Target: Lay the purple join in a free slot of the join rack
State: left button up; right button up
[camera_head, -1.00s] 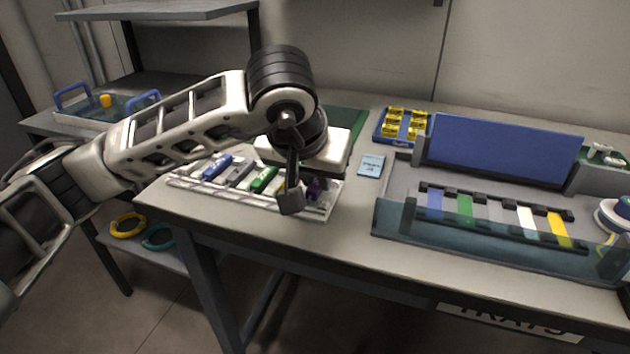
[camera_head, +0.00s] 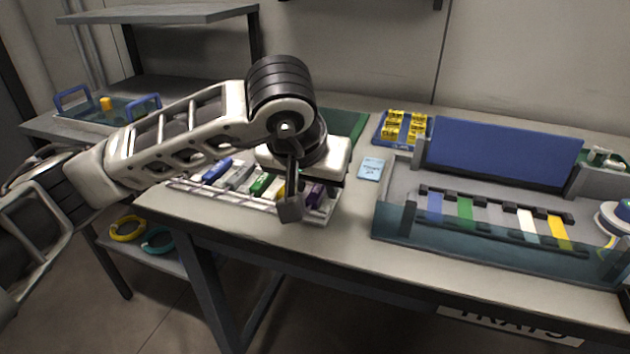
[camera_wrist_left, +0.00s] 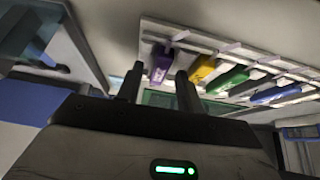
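The purple join (camera_head: 315,193) is at the right end of the white join rack (camera_head: 325,215), in line with the other joins. It also shows in the left wrist view (camera_wrist_left: 161,63), against the rack's end part; I cannot tell how deep it sits. My left gripper (camera_head: 292,208) is over the rack's right end, partly hiding it in the head view. In the left wrist view its two fingers (camera_wrist_left: 158,88) are apart with nothing clamped between them, and the purple join shows just beyond their tips. My right gripper is not in view.
Yellow (camera_wrist_left: 201,70), green (camera_wrist_left: 228,80) and blue (camera_wrist_left: 275,93) joins lie in the rack. A light blue card (camera_head: 370,169) lies right of it. A tray with a blue lid (camera_head: 503,152) fills the table's right side. A blue box of yellow pieces (camera_head: 403,127) stands behind.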

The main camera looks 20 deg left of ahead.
pick_arm(q)
jog(key=p+v, duration=0.1)
jog(key=v, duration=1)
jog(key=shift+s+r, duration=0.15)
jog(key=shift+r, duration=0.2)
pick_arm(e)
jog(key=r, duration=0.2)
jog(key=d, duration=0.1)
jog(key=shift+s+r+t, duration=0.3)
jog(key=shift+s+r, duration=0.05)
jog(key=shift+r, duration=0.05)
